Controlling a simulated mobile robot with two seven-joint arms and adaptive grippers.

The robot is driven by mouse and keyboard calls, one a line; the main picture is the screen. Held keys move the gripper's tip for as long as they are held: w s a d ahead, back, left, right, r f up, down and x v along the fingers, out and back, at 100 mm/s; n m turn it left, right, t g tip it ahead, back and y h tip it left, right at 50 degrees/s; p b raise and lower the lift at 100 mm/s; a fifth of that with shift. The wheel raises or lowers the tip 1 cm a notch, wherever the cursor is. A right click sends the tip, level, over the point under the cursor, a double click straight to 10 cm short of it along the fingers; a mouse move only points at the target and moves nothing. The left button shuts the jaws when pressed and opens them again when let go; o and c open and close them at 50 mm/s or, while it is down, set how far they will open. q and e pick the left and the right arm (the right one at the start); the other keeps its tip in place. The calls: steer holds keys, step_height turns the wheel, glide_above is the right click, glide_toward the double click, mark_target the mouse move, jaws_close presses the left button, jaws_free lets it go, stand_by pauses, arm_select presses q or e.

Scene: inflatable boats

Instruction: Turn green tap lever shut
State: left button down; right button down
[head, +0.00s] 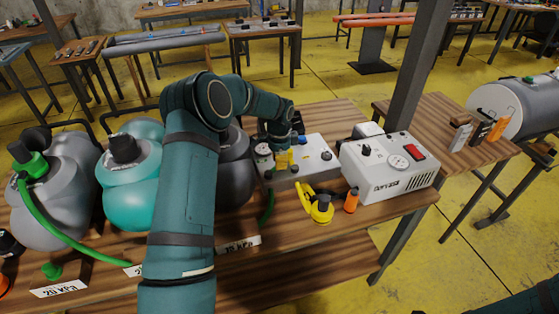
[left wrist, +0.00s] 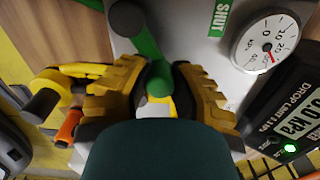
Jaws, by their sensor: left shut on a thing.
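The green tap lever (left wrist: 148,45) runs down between the yellow-and-black fingers of my left gripper (left wrist: 160,88) in the left wrist view, and the gripper is shut on it. A green SHUT label (left wrist: 222,16) is on the panel to the right of the lever. In the head view my left gripper (head: 283,160) is at the grey test box (head: 312,152) on the bench, and the arm and gripper hide the lever there.
A round gauge (left wrist: 268,42) and a dark display unit (left wrist: 292,112) with a lit green lamp are right of the gripper. A yellow tool (head: 320,208) and orange bottle (head: 351,200) stand in front. A white box (head: 390,165) is at right, inflated boats (head: 130,175) at left.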

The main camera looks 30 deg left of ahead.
arm_select(q)
steer(key=shift+a, duration=0.1)
steer(key=a+n, duration=0.1)
steer(key=n, duration=0.1)
steer(key=a+n, duration=0.1)
steer(key=n, duration=0.3)
steer(key=a+n, duration=0.1)
steer(key=n, duration=0.1)
steer(key=shift+s+a, duration=0.2)
steer(key=shift+s, duration=0.1)
steer(key=shift+s+a+n, duration=0.3)
steer(key=shift+a+n, duration=0.1)
steer(key=shift+n, duration=0.7)
steer(key=c, duration=0.8)
jaws_free()
steer(key=shift+r, duration=0.15)
